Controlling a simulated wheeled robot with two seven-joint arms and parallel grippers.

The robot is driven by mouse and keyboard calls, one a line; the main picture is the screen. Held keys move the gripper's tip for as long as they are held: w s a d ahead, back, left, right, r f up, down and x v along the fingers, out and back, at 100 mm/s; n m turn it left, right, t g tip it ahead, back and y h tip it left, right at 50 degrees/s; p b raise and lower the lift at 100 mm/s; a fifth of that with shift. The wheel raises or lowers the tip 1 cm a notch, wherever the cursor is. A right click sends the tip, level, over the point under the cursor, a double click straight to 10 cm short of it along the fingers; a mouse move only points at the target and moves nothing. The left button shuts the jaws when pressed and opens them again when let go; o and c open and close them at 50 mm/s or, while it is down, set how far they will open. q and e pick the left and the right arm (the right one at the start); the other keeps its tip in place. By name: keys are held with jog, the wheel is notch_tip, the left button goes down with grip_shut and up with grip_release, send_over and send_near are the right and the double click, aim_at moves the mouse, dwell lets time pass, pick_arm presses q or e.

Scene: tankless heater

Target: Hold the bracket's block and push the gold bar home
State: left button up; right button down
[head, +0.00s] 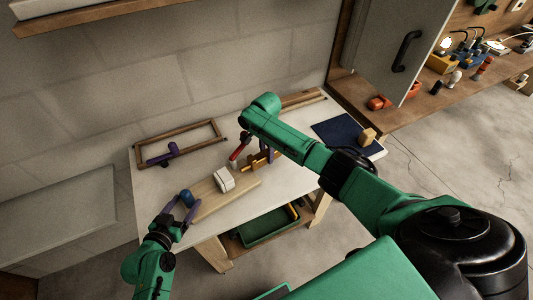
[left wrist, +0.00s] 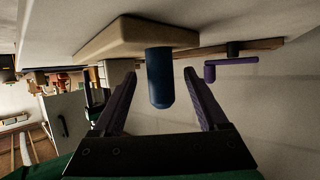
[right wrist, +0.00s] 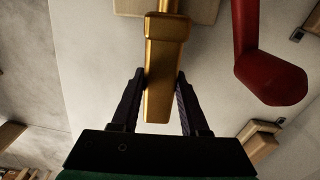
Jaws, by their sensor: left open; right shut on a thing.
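The bracket's wooden board (head: 235,193) lies on the bench with a blue rounded block (head: 187,197) at its left end and a white block (head: 223,180) near its middle. My left gripper (head: 181,207) is open with its fingers on either side of the blue block; in the left wrist view the blue block (left wrist: 159,80) stands between them with gaps showing. My right gripper (right wrist: 158,85) is shut on the gold bar (right wrist: 162,55), which runs up out of that view. The gold bar also shows in the head view (head: 256,163), right of the white block. My right arm partly hides it.
A red handle (right wrist: 265,65) is close beside the gold bar. A wooden frame (head: 195,134) with a purple handle (head: 163,155) lies at the back left. A dark blue mat (head: 340,130) and a small wooden block (head: 367,136) are at the right. A green bin (head: 268,226) sits below the bench.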

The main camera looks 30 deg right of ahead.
pick_arm(q)
jog(key=x, duration=0.5)
jog(key=shift+w, duration=0.1)
grip_shut()
dwell(1.6)
